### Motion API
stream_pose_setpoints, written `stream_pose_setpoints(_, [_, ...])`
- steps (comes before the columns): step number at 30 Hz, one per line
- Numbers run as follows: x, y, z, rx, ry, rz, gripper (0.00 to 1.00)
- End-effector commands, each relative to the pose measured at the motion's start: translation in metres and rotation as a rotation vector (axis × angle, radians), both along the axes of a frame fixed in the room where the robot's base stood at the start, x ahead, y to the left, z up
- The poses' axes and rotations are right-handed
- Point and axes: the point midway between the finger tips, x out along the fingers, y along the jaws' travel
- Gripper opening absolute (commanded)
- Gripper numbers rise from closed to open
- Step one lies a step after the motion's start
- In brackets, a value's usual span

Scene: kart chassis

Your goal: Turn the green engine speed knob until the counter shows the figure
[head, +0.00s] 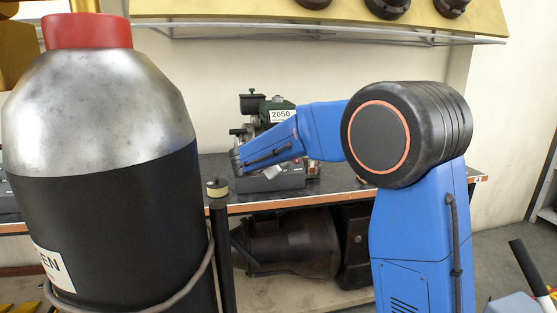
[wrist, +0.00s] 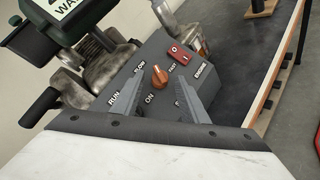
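In the wrist view a grey control box has an orange knob (wrist: 160,77) with markings that include SLOW and FAST; I see no green knob. My gripper (wrist: 158,88) is open, its two grey fingers apart on either side of and just short of the knob. I cannot tell whether either finger touches it. In the head view my gripper (head: 236,158) is at the bench, in front of the machine. A white plate (head: 281,115) on the green-topped machine (head: 262,106) reads 2050; I cannot tell if it is the counter. The control box (head: 285,179) shows partly behind my arm.
A red switch (wrist: 179,54) sits beside the knob on the box. A dark workbench (head: 395,186) has free room right of the box. A large black and silver cylinder with a red cap (head: 88,31) fills the left foreground. A dark machine (head: 290,243) lies under the bench.

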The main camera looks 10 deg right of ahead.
Motion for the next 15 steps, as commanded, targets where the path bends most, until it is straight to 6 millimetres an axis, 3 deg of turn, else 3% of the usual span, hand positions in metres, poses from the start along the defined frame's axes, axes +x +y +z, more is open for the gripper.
stream_pose_setpoints(5, [0.0, -0.0001, 0.0001, 0.0, 0.0, 0.0, 0.4])
stream_pose_setpoints(11, [-0.0002, -0.0001, 0.0001, 0.0, 0.0, 0.0, 0.0])
stream_pose_setpoints(15, [-0.0002, 0.0, 0.0002, 0.002, 0.0, -0.002, 0.0])
